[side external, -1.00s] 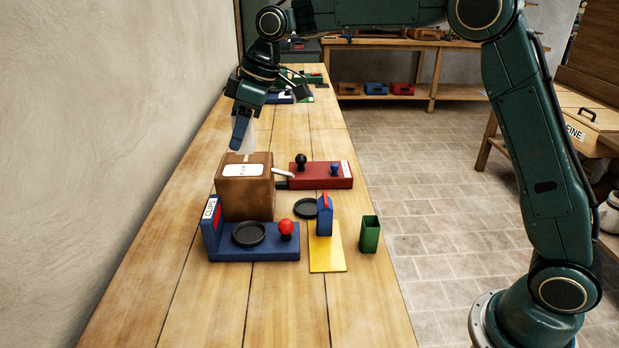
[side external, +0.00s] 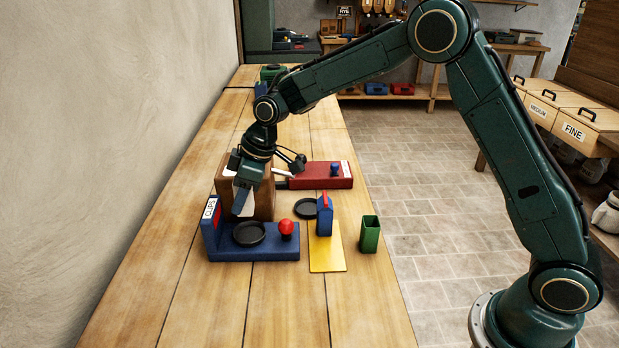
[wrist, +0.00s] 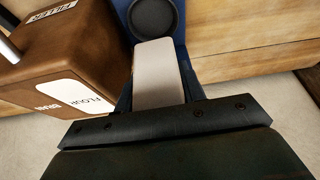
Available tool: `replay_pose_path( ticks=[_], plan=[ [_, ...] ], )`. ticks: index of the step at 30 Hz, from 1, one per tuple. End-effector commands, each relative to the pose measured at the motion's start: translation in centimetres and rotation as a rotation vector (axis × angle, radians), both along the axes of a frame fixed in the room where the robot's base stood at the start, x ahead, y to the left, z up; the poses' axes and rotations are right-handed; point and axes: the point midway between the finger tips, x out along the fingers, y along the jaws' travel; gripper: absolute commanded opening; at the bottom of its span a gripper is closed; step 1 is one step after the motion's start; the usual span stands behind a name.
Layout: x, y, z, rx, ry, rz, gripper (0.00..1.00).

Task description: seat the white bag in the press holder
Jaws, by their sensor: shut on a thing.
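My gripper (side external: 243,195) is shut on the white bag (wrist: 158,75), which hangs below the fingers. In the side view only a small pale part of the bag shows beside the fingers. A blue base (side external: 275,247) with a black round dish (side external: 249,234), a red knob (side external: 286,228) and an upright labelled plate (side external: 211,222) stands at the front of the bench; it looks like the press holder. The bag is close to the dish's back-left side, apparently above the base. In the wrist view the dish (wrist: 153,17) shows just beyond the bag's end.
A brown flour box (side external: 264,200) stands right behind the blue base, close to my gripper. A red unit (side external: 320,176), another black dish (side external: 306,208), a small blue block (side external: 324,215), a yellow mat (side external: 326,255) and a green bin (side external: 370,234) lie rightward. The bench front is clear.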

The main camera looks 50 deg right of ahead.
Motion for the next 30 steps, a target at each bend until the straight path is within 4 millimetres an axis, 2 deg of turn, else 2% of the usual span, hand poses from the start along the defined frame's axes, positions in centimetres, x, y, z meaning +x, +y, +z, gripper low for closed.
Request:
replay_pose_path(
  ticks=[14, 30],
  plan=[
    [0.0, 0.0, -1.0, 0.0, 0.001, 0.0, 0.15],
    [-0.1, 0.0, -4.9, 0.0, 0.002, 0.002, 0.15]
  ],
)
